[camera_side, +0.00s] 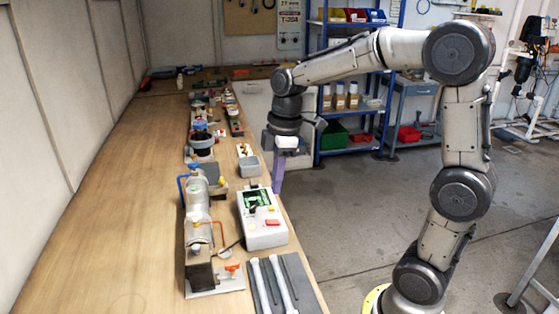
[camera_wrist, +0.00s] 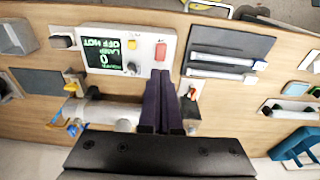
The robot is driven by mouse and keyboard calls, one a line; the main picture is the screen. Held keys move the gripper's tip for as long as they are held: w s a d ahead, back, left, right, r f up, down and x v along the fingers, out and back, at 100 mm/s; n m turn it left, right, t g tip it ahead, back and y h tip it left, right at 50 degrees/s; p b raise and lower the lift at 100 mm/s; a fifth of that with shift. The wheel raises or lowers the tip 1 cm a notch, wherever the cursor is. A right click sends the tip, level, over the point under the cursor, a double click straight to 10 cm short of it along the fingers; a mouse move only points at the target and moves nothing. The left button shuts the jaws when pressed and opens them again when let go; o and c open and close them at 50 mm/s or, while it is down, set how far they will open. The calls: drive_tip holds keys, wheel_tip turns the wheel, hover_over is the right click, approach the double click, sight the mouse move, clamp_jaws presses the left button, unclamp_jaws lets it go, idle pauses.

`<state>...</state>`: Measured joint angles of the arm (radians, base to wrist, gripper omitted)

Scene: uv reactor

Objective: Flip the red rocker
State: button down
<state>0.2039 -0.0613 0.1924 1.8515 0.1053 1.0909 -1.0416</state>
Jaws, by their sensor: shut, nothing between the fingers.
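The red rocker (camera_wrist: 160,51) is a small red rectangle on the white face of a control box (camera_wrist: 120,30), beside a yellow button (camera_wrist: 131,68) and a lit green-and-white display (camera_wrist: 102,55). In the side view the control box (camera_side: 264,236) stands on the bench, with the red rocker (camera_side: 271,222) on its sloped face. My gripper (camera_side: 277,190) points down behind the box, its purple fingers together and empty. In the wrist view the gripper's fingertips (camera_wrist: 161,73) appear just below the rocker in the picture. They look apart from it; the exact gap cannot be told.
A metal cylinder with coloured pipe fittings (camera_side: 197,200) stands left of the box. The left side of the bench (camera_side: 110,200) is clear.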

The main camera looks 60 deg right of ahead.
drive_tip(key=r, duration=0.5)
drive_tip(key=shift+s+d+r, duration=0.25)
drive_tip(key=shift+r, duration=0.05)
